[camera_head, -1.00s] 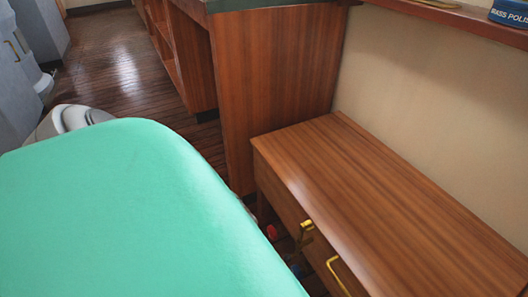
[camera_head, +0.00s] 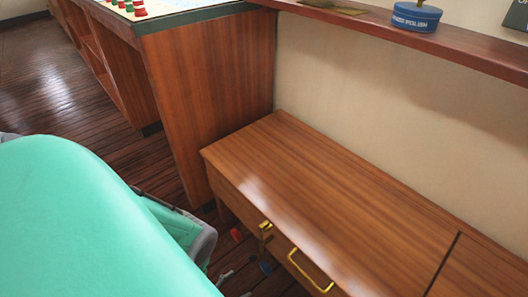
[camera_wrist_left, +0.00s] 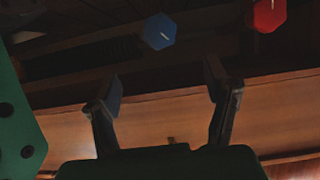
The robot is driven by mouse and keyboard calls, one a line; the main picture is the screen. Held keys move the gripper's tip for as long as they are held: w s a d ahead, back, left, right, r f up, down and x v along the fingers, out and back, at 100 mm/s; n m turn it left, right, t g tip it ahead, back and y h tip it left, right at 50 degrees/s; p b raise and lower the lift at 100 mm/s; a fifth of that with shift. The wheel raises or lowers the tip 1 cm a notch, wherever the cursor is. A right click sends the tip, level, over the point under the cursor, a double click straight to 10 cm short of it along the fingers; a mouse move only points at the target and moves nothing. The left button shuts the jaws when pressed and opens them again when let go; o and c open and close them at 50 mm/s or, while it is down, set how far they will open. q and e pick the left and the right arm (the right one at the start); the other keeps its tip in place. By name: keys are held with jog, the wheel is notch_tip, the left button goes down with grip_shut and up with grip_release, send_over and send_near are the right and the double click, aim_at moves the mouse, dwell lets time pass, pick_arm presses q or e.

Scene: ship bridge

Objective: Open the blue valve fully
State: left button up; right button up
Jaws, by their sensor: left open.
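The blue valve (camera_wrist_left: 159,31) is a small six-sided knob with a pale mark, seen in the left wrist view at the top middle. A red knob (camera_wrist_left: 268,14) is to its right. My left gripper (camera_wrist_left: 163,85) is open and empty, its two fingers spread below the blue valve in that picture and apart from it. In the head view a small blue spot (camera_head: 265,267) and a red spot (camera_head: 236,235) show low beside the wooden cabinet, partly hidden and too small to make out well. The right gripper is not in view.
A wooden cabinet (camera_head: 330,200) with brass handles (camera_head: 309,271) stands at the right, under a shelf (camera_head: 420,40) holding a blue tin (camera_head: 415,17). A tall wooden desk (camera_head: 205,85) is behind it. A large teal surface hides the lower left. Open floor (camera_head: 75,100) lies at the upper left.

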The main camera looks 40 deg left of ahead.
aim_at(263, 270)
pick_arm(q)
jog(key=b+x, duration=0.2)
jog(key=x, duration=0.4)
jog(key=b+x, duration=0.3)
jog(key=x, duration=0.3)
jog(key=shift+w+f, duration=0.15)
jog(key=shift+f, duration=0.2)
jog(key=shift+w+d+f, duration=0.1)
jog(key=shift+w+f, duration=0.05)
jog(key=shift+w, duration=0.45)
jog(key=c, duration=1.2)
